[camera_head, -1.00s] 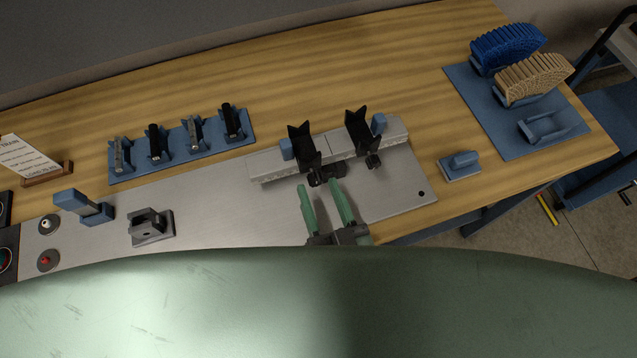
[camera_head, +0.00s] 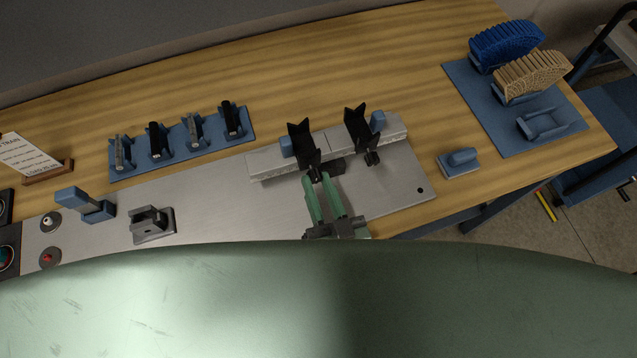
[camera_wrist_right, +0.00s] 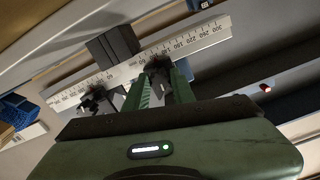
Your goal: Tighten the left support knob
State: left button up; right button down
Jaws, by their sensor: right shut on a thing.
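The left support (camera_head: 302,146) is a black V-shaped holder on the pale ruled rail (camera_head: 265,165). Its small black knob (camera_head: 314,174) faces the front of the bench. My right gripper (camera_head: 326,186), with green fingers, is shut on this knob. In the right wrist view the dark knob (camera_wrist_right: 158,66) shows between the fingertips, which partly hide it. The right support (camera_head: 360,130) stands on the same rail with its own black knob (camera_head: 372,158) clear of the gripper. My left gripper is not in view.
The rail lies on a grey metal plate (camera_head: 400,195). A blue rack (camera_head: 245,138) with several black and grey parts is at the left, a grey block (camera_head: 152,225) in front. A blue-handled block (camera_head: 460,163) and a blue mat (camera_head: 490,125) are at the right.

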jog(key=m+p, duration=0.1)
jog(key=m, duration=0.2)
jog(key=shift+m, duration=0.4)
jog(key=m, duration=0.4)
jog(key=shift+m, duration=0.3)
jog(key=m, duration=0.4)
jog(key=shift+m, duration=0.3)
jog(key=m+b, duration=0.1)
jog(key=m, duration=0.4)
jog(key=m+b, duration=0.3)
jog(key=m, duration=0.2)
jog(key=shift+m, duration=0.4)
jog(key=m+b, duration=0.2)
jog(key=m, duration=0.2)
jog(key=shift+m, duration=0.3)
jog(key=m+b, duration=0.3)
jog(key=m, duration=0.2)
jog(key=m+b, duration=0.3)
jog(key=m, duration=0.2)
jog(key=shift+m, duration=0.4)
jog(key=shift+r, duration=0.1)
